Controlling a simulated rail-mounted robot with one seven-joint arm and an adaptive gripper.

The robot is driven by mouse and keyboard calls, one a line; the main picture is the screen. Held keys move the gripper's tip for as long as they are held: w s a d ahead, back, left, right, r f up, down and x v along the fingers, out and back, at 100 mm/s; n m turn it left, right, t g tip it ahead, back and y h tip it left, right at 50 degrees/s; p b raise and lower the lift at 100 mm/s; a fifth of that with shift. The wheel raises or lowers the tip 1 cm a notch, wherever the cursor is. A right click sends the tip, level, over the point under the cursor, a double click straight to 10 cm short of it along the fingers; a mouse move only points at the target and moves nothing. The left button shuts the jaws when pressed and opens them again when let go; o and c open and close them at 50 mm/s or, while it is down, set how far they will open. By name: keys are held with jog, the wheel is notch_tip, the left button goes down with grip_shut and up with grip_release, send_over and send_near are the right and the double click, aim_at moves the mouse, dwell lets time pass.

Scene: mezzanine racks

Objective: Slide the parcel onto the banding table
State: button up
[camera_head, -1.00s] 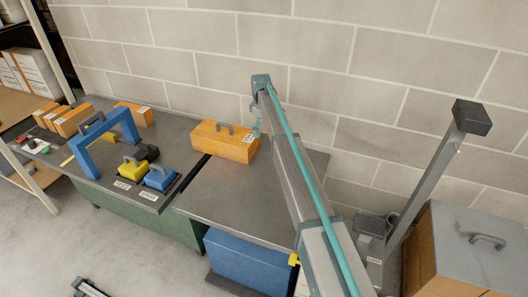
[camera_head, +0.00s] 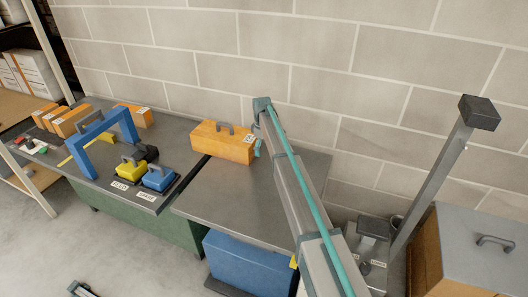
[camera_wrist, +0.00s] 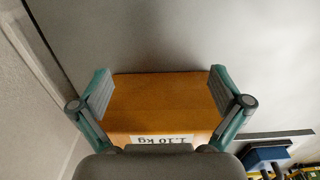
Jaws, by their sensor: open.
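The orange parcel (camera_head: 222,146), with a grey handle on top and a white label, lies on the grey right-hand table (camera_head: 222,193), close to the gap beside the left table. The left table (camera_head: 172,140), which carries a blue arch (camera_head: 86,138), appears to be the banding table. In the wrist view the parcel (camera_wrist: 165,105) shows its "1.10 kg" label. My gripper (camera_wrist: 160,74) is open, its fingers on either side of the parcel; contact is hard to judge. In the head view my gripper is mostly hidden behind my arm, at the parcel's right end.
A yellow block (camera_head: 132,168) and a blue block (camera_head: 159,177) with handles sit at the left table's front right corner. More orange boxes (camera_head: 70,122) stand farther left. A block wall (camera_head: 330,60) runs behind. A blue box (camera_head: 245,262) is below the right table.

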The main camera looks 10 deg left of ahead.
dwell(0.4)
jog(key=shift+s+d, duration=0.2)
jog(key=shift+d, duration=0.55)
jog(key=shift+s+d, duration=0.2)
jog(key=shift+d, duration=0.5)
notch_tip(320, 180, up, 13)
jog(key=p, duration=0.4)
jog(key=shift+p, duration=0.4)
